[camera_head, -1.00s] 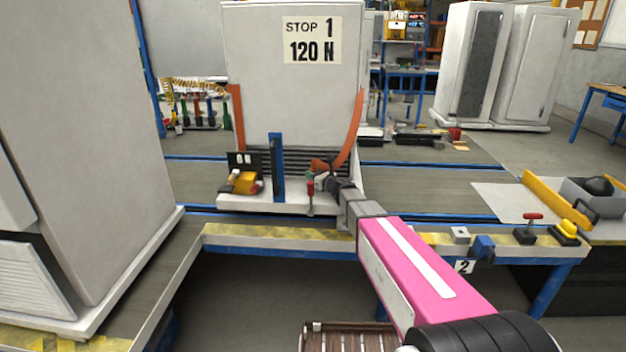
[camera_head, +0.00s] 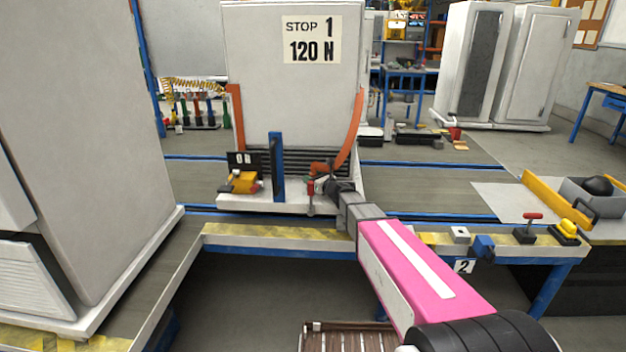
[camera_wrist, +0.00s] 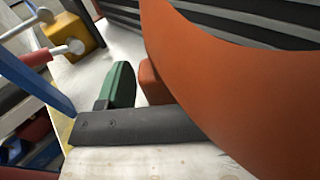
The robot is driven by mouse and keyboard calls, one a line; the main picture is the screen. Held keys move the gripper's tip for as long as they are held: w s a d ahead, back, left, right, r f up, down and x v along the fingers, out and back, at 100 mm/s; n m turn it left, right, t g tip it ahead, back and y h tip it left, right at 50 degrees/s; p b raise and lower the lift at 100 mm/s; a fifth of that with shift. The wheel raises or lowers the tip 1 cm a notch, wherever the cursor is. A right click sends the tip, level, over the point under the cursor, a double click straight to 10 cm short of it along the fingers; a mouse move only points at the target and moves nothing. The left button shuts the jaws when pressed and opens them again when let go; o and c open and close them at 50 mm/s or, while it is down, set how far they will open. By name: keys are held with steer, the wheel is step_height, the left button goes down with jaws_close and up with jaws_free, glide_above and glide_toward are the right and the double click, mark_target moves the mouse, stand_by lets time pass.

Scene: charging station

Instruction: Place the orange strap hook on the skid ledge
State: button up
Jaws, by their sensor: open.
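The orange strap (camera_head: 355,130) hangs down the right side of the white cabinet and curves inward. Its lower orange end (camera_head: 321,167) is just above the skid ledge (camera_head: 245,203), beside my gripper (camera_head: 328,184). My gripper is open at the right part of the ledge. In the wrist view the strap (camera_wrist: 235,80) fills the right side, close to the camera. A dark bar (camera_wrist: 115,126) and a green piece (camera_wrist: 118,84) show beside it; a small orange piece (camera_wrist: 150,82) is partly hidden behind the strap. I cannot tell whether the hook touches the ledge.
A blue post (camera_head: 277,167) stands at the ledge's front, left of my gripper. A yellow device (camera_head: 243,182) sits on the ledge further left. A red-handled tool (camera_head: 311,195) stands beside my gripper. A yellow-topped bench rail (camera_head: 280,233) runs in front.

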steer(key=v, duration=1.1)
steer(key=shift+s+d, duration=0.25)
steer(key=shift+s, duration=0.05)
steer(key=shift+s+f+n+g, duration=0.2)
steer(key=shift+s+n+g, duration=0.2)
steer(key=shift+s+n, duration=0.15)
steer(key=s+d+f+n+g+h, duration=0.1)
steer(key=s+f+n+g, duration=0.3)
steer(key=s+n, duration=0.35)
steer(key=s+d+f+n+g+h, duration=0.1)
steer(key=s+f+n+g+h, duration=0.1)
steer(key=s+f+n+g, duration=0.35)
steer(key=s+d+f+n+g+h, duration=0.3)
steer(key=s+d+n+h, duration=0.6)
steer(key=s+d+n, duration=0.3)
steer(key=shift+s+d+n, duration=0.35)
steer(key=shift+d+n, duration=0.3)
steer(key=shift+d, duration=0.05)
